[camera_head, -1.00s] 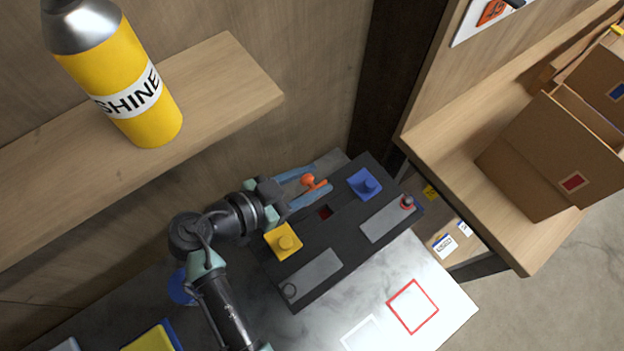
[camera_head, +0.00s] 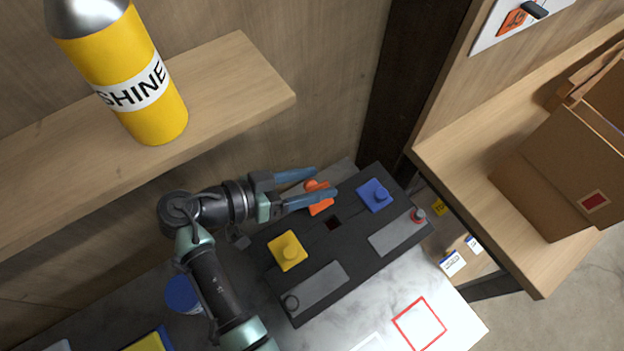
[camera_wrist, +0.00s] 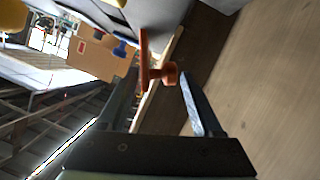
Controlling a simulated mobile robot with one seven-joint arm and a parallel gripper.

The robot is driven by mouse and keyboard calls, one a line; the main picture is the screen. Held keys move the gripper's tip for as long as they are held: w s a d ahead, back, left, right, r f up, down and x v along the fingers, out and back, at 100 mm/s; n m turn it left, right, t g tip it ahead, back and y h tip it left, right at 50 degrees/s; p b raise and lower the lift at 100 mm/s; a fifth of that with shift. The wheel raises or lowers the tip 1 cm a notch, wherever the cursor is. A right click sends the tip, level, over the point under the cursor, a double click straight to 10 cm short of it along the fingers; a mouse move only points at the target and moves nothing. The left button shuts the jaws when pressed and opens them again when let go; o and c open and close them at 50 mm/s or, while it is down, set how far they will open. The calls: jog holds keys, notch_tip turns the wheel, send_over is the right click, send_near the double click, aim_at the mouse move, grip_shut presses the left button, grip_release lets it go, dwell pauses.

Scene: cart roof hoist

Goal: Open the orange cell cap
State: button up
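The orange cap (camera_head: 320,200) has a round knob and stands over the far edge of the dark box (camera_head: 315,268). Its plate looks tilted up, beside a small square opening (camera_head: 333,223) with dark red inside. My gripper (camera_head: 326,181) is open, with one finger on each side of the orange cap. In the wrist view, the orange knob (camera_wrist: 168,74) is between and just beyond my fingertips (camera_wrist: 160,76), with the plate edge-on at its left. I cannot tell whether a finger touches it. The yellow cap (camera_head: 288,251) and blue cap (camera_head: 375,195) lie flat on the box.
A wooden shelf (camera_head: 225,85) with a yellow SHINE bottle (camera_head: 140,85) overhangs at upper left. A blue round container (camera_head: 182,294) stands beside my arm. Cardboard boxes (camera_head: 565,165) sit on the right shelf.

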jog(key=shift+s, duration=0.1)
jog(key=p+v, duration=0.2)
jog(key=v, duration=1.1)
jog(key=shift+f, duration=0.1)
dwell(0.7)
